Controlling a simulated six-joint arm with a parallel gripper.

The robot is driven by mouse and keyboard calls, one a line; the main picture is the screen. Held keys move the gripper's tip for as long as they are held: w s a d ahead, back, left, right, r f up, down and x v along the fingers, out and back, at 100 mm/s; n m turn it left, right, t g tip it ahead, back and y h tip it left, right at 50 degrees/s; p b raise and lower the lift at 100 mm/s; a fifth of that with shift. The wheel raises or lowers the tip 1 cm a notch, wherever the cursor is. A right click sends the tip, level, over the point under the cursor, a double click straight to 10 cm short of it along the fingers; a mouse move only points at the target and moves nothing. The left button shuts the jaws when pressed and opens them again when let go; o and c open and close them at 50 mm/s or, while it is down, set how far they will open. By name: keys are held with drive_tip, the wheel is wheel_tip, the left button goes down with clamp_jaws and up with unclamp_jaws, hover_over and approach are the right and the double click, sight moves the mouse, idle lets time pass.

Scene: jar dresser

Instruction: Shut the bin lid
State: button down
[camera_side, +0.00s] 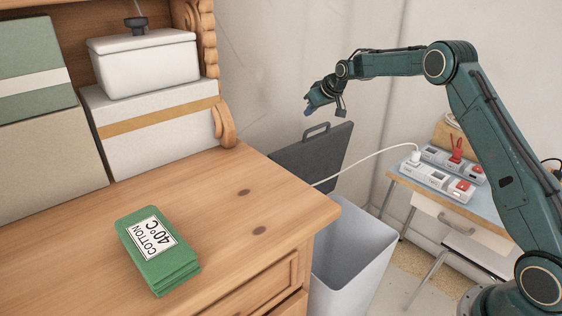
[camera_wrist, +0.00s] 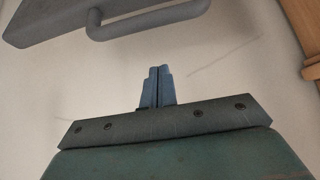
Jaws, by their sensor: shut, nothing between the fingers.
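The bin (camera_side: 354,262) is a pale grey open-topped box on the floor beside the dresser. Its dark grey lid (camera_side: 311,158) stands raised and tilted at the back of the bin, with a loop handle (camera_side: 316,131) on its upper edge. My gripper (camera_side: 309,110) is shut and empty, in the air above and close to the handle, apparently not touching it. In the wrist view the shut blue fingers (camera_wrist: 157,88) point toward the wall, with the lid (camera_wrist: 50,18) and its handle (camera_wrist: 148,22) at the top edge. The lid's hinge is hidden behind the dresser.
The wooden dresser (camera_side: 225,200) stands left of the bin, with a green stack labelled cotton (camera_side: 160,255) on top. A small table (camera_side: 440,200) at right holds power strips (camera_side: 437,182).

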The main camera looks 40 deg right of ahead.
drive_tip(key=shift+s+f, duration=0.6)
drive_tip(key=shift+s, duration=0.15)
drive_tip(key=shift+s+f, duration=0.55)
drive_tip(key=shift+s, duration=0.2)
drive_tip(key=shift+s, duration=0.25)
